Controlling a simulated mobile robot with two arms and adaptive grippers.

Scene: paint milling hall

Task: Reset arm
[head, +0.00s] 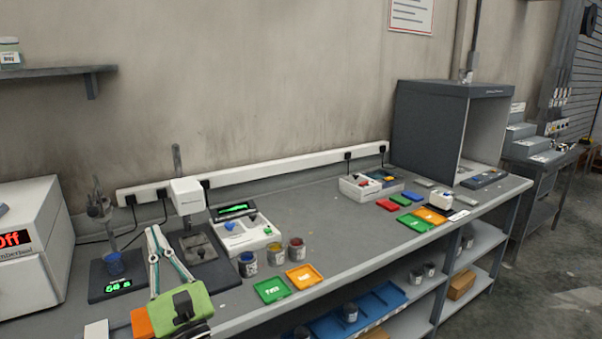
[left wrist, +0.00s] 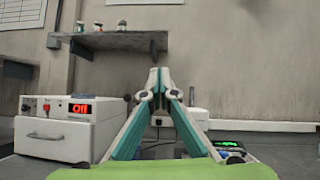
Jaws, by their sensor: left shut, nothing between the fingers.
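My left gripper (head: 153,232) reaches up from the bottom of the head view, over the front left part of the grey bench (head: 330,210). Its two fingers meet at the tips and hold nothing. In the left wrist view the left gripper (left wrist: 158,72) also shows with its fingertips together, in front of the wall. A white-headed instrument on a dark base (head: 187,196) stands behind it to the right. My right gripper is not in either view.
A white box with a red "Off" display (head: 20,255) stands at left. Small paint tins (head: 276,254), a green card (head: 272,290) and an orange card (head: 304,277) lie right of the gripper. A grey booth (head: 430,130) stands at the far end.

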